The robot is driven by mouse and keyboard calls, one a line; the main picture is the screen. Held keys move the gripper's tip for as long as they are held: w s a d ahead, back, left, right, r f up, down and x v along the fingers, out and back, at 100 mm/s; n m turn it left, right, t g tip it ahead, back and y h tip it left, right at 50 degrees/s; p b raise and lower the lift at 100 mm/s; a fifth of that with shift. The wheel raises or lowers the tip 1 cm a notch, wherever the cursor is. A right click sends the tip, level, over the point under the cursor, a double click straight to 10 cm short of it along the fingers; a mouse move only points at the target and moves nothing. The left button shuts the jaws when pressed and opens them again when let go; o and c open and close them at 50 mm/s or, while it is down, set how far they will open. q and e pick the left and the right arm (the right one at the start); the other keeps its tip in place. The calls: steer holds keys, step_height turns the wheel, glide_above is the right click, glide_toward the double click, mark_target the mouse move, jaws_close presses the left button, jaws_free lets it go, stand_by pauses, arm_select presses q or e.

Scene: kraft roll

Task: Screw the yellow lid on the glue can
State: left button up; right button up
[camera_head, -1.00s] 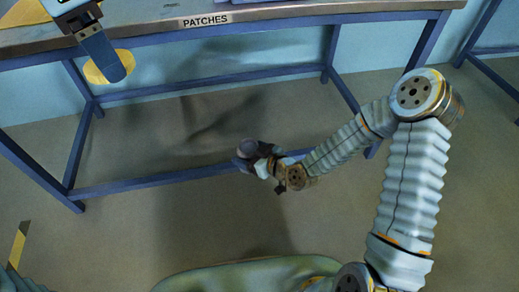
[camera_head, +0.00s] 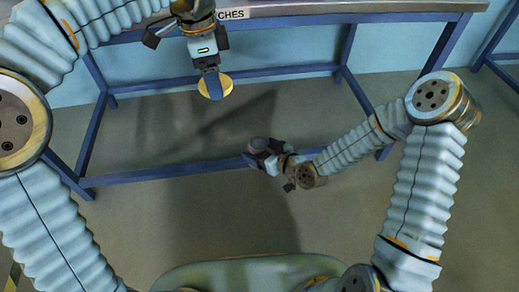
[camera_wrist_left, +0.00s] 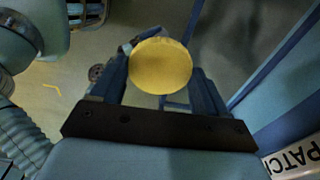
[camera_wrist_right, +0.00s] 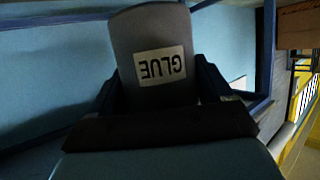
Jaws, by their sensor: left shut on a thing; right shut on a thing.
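The yellow lid (camera_head: 215,86) is a flat disc held in my left gripper (camera_head: 212,82), in front of the bench and up and left of the can in the head view. It also shows between the fingers in the left wrist view (camera_wrist_left: 160,66). The grey glue can (camera_head: 259,145) is held in my right gripper (camera_head: 266,156), low in front of the bench. In the right wrist view the can (camera_wrist_right: 152,45) shows its white GLUE label, upside down in the picture. The lid and can are apart. The can's opening is not clearly visible.
A blue-framed bench (camera_head: 300,22) with a partly covered PATCHES label stands behind both grippers. Its lower rail (camera_head: 170,173) runs behind the can. The floor between the arms is clear. Another blue frame (camera_head: 496,62) stands at the far right.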

mark_target(260, 144)
arm_select(q)
steer(key=w+d+f+m, duration=0.1)
steer(key=d+f, duration=0.3)
steer(key=f, duration=0.4)
steer(key=w+d+f+m, duration=0.1)
steer(key=d+f+m, duration=0.2)
steer(key=d+f, duration=0.2)
step_height(260, 144, down, 4)
steer(key=shift+w+d+r+m+g, duration=0.15)
steer(key=shift+w+d+m+g, duration=0.1)
steer(key=shift+d+m+g, duration=0.05)
steer(key=shift+f, duration=1.95)
steer(key=shift+f, duration=0.1)
steer(key=shift+f, duration=0.8)
steer(key=shift+f, duration=0.55)
